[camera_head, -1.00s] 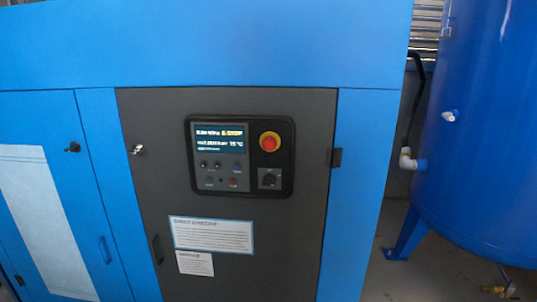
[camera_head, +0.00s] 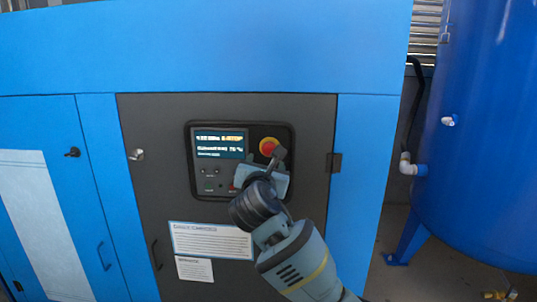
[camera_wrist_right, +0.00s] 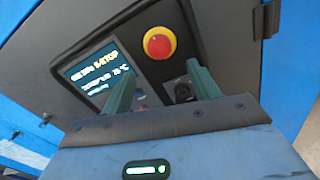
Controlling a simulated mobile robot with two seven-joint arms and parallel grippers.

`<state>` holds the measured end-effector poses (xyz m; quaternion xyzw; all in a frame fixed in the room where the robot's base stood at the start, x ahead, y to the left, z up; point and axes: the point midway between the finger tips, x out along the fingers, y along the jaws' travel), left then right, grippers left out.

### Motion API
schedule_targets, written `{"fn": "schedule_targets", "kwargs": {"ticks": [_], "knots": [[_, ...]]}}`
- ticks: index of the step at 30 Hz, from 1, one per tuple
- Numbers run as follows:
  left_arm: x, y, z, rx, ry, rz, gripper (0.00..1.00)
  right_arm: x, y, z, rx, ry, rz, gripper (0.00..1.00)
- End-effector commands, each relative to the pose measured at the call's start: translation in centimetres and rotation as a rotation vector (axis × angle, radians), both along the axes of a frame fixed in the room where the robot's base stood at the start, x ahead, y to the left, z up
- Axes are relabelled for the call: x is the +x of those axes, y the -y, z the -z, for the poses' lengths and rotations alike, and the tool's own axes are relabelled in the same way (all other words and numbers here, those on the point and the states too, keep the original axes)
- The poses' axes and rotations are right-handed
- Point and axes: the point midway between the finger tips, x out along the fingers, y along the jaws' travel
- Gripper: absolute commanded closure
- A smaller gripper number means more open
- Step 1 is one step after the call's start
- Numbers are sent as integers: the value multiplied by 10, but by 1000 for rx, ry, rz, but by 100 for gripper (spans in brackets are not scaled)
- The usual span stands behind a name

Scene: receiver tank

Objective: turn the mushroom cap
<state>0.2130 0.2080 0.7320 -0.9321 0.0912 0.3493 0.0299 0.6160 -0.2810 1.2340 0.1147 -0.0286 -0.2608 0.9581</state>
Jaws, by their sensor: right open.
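The mushroom cap (camera_head: 268,146) is a red round button on a yellow ring, on the dark control panel of the blue cabinet. It also shows in the right wrist view (camera_wrist_right: 159,42), just beyond the fingers and clear of them. My right gripper (camera_head: 277,160) is in front of the panel, just below the cap, and hides the panel's lower right part. In the right wrist view its two greenish fingers (camera_wrist_right: 163,82) stand apart with nothing between them. A black rotary switch (camera_wrist_right: 182,90) shows by the right finger. My left gripper is not in view.
A lit display (camera_head: 220,143) reading E-STOP is left of the cap. A door hinge (camera_head: 334,162) sits right of the panel. A blue tank (camera_head: 485,150) with white pipe fittings stands at the right. Paper notices (camera_head: 210,240) are below the panel.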

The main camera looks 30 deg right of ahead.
Motion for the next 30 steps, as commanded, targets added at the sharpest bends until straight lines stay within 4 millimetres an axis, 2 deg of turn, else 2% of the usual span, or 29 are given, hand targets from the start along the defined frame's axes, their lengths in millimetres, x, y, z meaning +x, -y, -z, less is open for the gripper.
{"fn": "schedule_targets", "kwargs": {"ticks": [10,21,30], "knots": [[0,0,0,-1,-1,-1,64,7,5,-4,-16,-5,9,39],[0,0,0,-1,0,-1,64,49,31,-4,-13,-4,8,39],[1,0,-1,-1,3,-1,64,66,40,-4,-14,-3,6,39]]}}
